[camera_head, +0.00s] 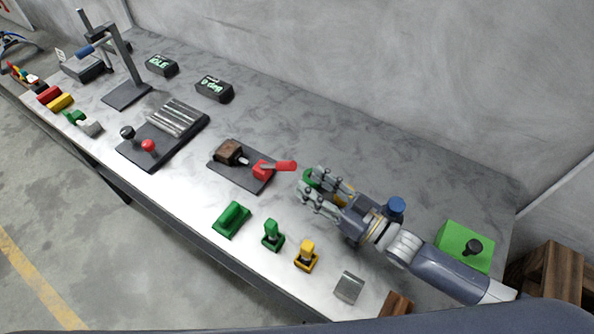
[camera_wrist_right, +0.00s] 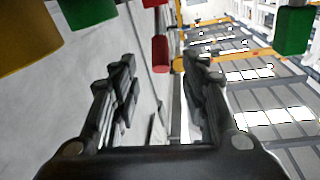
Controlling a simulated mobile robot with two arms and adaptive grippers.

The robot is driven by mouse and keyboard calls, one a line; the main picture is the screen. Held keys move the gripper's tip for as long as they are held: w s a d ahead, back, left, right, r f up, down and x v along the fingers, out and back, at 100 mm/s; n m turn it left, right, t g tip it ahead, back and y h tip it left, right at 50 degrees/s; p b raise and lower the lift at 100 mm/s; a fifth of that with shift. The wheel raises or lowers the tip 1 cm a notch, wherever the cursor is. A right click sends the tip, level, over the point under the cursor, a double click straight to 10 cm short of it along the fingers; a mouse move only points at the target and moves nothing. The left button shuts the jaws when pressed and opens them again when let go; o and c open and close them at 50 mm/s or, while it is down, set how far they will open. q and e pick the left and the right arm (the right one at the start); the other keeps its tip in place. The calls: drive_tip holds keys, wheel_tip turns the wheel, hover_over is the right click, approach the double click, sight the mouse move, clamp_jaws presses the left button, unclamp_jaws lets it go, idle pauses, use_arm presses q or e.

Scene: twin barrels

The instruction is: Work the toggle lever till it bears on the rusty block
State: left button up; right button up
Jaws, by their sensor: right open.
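The toggle lever's red handle (camera_head: 286,166) sticks out to the right from its red body (camera_head: 261,171) on a dark base plate (camera_head: 225,172). The brown rusty block (camera_head: 230,151) sits on the same plate, left of the body. A pale tip points from the body towards the block; I cannot tell whether they touch. My right gripper (camera_head: 309,182) is open and empty, just right of the handle's end and apart from it. In the right wrist view a red cylinder, apparently the handle (camera_wrist_right: 160,54), shows beyond and between the open fingers (camera_wrist_right: 163,75). My left gripper is not seen.
A green piece (camera_head: 308,178) and a yellow one show partly behind my right gripper. Green (camera_head: 272,236) and yellow (camera_head: 306,256) fixtures stand in front. A green box with a black knob (camera_head: 452,240) is at right. Bare bench lies behind the plate.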

drive_tip(key=shift+v, duration=1.95)
